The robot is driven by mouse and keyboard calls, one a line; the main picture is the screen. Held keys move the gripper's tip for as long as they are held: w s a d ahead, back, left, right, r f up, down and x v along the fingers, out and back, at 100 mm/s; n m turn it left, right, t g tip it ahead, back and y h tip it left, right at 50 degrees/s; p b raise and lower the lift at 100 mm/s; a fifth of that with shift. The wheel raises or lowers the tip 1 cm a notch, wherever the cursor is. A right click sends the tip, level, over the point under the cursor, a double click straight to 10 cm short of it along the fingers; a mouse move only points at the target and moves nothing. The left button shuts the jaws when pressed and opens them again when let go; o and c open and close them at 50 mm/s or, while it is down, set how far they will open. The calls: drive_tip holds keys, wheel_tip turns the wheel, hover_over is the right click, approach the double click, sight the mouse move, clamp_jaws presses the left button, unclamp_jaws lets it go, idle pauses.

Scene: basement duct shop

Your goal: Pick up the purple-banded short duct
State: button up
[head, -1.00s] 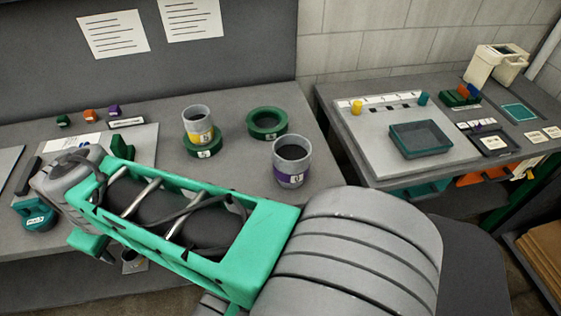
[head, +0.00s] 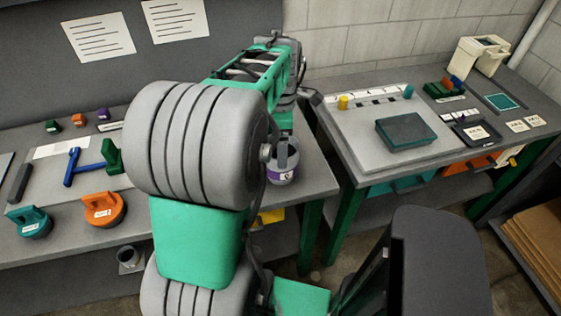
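The purple-banded short duct (head: 281,176), a grey cylinder with a purple band and a white label, stands upright near the right end of the left bench. My arm covers its left side and part of its rim. The end of my gripper (head: 286,150) comes down from above at the duct's mouth, with a dark finger in front of the rim. I cannot tell whether it touches the duct, or whether the fingers are open or shut, because my arm hides the rest.
Orange (head: 103,209) and teal (head: 29,222) round tools and a blue tool (head: 88,166) lie on the left bench. A gap separates it from the right bench, which holds a teal tray (head: 405,131) and a cream container (head: 480,56).

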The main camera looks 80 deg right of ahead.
wheel_tip(320, 180, down, 7)
drive_tip(key=shift+w+r+p, duration=0.15)
drive_tip(key=shift+r+p, duration=0.05)
drive_tip(key=shift+p, duration=0.4)
drive_tip(key=c, duration=1.4)
drive_tip(key=shift+r, duration=0.1)
drive_tip(key=shift+c, duration=0.2)
